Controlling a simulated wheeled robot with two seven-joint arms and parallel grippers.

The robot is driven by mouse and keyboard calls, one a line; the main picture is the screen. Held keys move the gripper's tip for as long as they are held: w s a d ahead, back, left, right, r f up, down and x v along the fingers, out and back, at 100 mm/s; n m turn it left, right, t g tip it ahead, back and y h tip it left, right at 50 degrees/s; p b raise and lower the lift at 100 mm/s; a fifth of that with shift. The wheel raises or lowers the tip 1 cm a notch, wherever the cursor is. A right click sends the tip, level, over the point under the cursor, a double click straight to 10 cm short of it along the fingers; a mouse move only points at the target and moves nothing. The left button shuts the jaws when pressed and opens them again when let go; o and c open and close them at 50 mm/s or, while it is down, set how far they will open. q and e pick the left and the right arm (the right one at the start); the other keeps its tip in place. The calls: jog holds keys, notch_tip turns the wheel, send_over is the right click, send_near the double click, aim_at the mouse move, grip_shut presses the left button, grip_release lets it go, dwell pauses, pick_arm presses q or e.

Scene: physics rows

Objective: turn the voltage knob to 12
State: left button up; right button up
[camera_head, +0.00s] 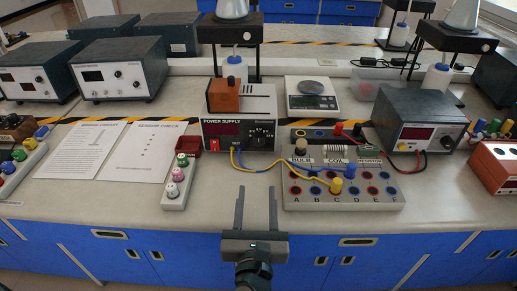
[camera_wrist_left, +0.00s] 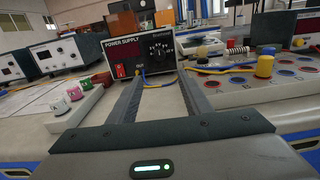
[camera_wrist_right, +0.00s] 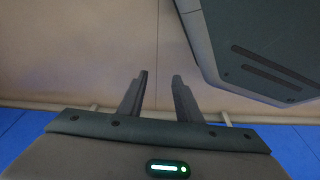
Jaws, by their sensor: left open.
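The power supply (camera_head: 212,130) is a white box with a black front panel, standing on the bench beyond my left gripper. Its voltage knob (camera_head: 262,134) is dark on the right of the panel, ringed by small white marks; the pointer setting is too small to read. The panel also shows in the left wrist view (camera_wrist_left: 135,52), with the knob (camera_wrist_left: 160,47) on its right. My left gripper (camera_head: 256,188) is open and empty at the bench's front edge, apart from the power supply. My right gripper (camera_wrist_right: 160,76) is open and empty, seen only in its own wrist view.
Blue and yellow wires (camera_head: 262,168) run from the power supply to a socket board (camera_head: 300,202) on the right. A strip with coloured knobs (camera_head: 174,203) lies on the left. An orange-brown block (camera_head: 223,97) sits on the power supply. Bench before the panel is clear.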

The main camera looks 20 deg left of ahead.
pick_arm(q)
jog(key=p, duration=0.1)
send_near(259, 143)
jog(key=p+x, duration=0.1)
jog(key=x, duration=0.5)
jog(key=shift+s, duration=0.1)
jog(key=shift+x, duration=0.85)
jog(key=shift+f, duration=0.1)
pick_arm(e)
jog(key=shift+a+f+t, duration=0.15)
jog(key=shift+f+t, duration=0.05)
jog(key=shift+f, duration=0.3)
jog(key=shift+a+f+t, duration=0.15)
jog(key=shift+f+t, duration=0.05)
jog(key=shift+f, duration=0.3)
pick_arm(q)
jog(key=shift+c, duration=0.7)
jog(key=c, duration=0.9)
